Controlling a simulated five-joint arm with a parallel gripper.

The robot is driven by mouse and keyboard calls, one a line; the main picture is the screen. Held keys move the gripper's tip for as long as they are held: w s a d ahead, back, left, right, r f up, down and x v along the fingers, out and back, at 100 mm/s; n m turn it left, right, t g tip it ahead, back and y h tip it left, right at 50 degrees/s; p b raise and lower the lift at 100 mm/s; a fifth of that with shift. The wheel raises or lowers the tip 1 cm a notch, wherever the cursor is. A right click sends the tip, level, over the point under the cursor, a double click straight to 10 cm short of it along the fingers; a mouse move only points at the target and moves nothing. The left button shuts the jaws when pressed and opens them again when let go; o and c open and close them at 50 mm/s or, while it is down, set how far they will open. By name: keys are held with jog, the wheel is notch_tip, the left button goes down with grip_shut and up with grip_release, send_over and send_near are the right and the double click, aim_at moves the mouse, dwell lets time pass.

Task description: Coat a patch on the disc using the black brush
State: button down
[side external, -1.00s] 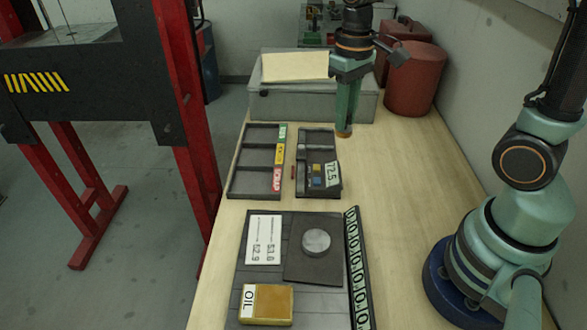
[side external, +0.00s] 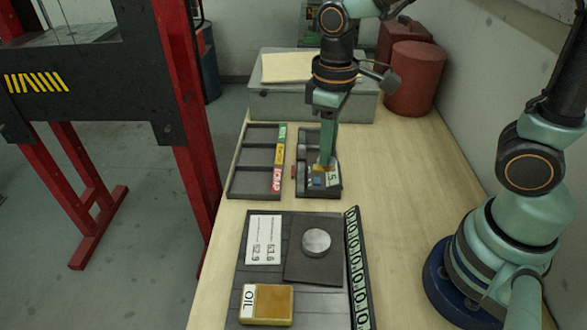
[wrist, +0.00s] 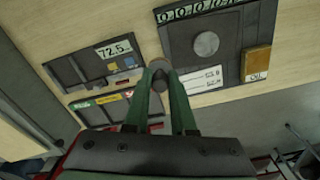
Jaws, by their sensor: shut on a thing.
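The grey round disc (side external: 316,242) lies on a dark square plate (side external: 305,273); the wrist view shows it too (wrist: 206,44). My gripper (side external: 322,166) points down over the small dark tray (side external: 331,190) with the number label, well behind the disc. In the wrist view my gripper (wrist: 158,72) is shut on a small dark, round-ended thing (wrist: 157,88). It is too small to tell whether this is the black brush. No other brush can be made out. My fingers hide part of the tray.
A dark three-compartment tray (side external: 253,180) with coloured labels stands left of the small tray. An oil box (side external: 268,304) and a white card (side external: 264,240) lie near the disc. A grey case (side external: 270,105) and a red can (side external: 415,80) stand behind.

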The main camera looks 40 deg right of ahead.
jog(key=shift+s+a+f+n, duration=0.7)
jog(key=shift+a+f, duration=0.2)
jog(key=shift+f, duration=0.4)
jog(key=shift+s+a+f+n, duration=0.65)
jog(key=shift+a+f, duration=0.3)
jog(key=shift+f, duration=0.35)
jog(key=shift+s+a+f+n, duration=0.6)
jog(key=shift+a+f+n, duration=0.25)
jog(key=shift+f, duration=0.45)
notch_tip(320, 180, down, 2)
jog(key=shift+a+f, duration=0.1)
jog(key=shift+s+a+r, duration=0.2)
jog(key=shift+s+a, duration=0.35)
jog(key=shift+a, duration=0.15)
jog(key=shift+s+a, duration=1.2)
jog(key=shift+a, duration=0.2)
jog(key=shift+w+d, duration=0.9)
jog(key=shift+d, duration=0.15)
jog(key=shift+w+d, duration=0.85)
jog(key=shift+d, duration=0.2)
jog(key=shift+w+r, duration=0.1)
jog(key=shift+r, duration=0.1)
notch_tip(320, 180, up, 8)
jog(key=shift+f, duration=0.2)
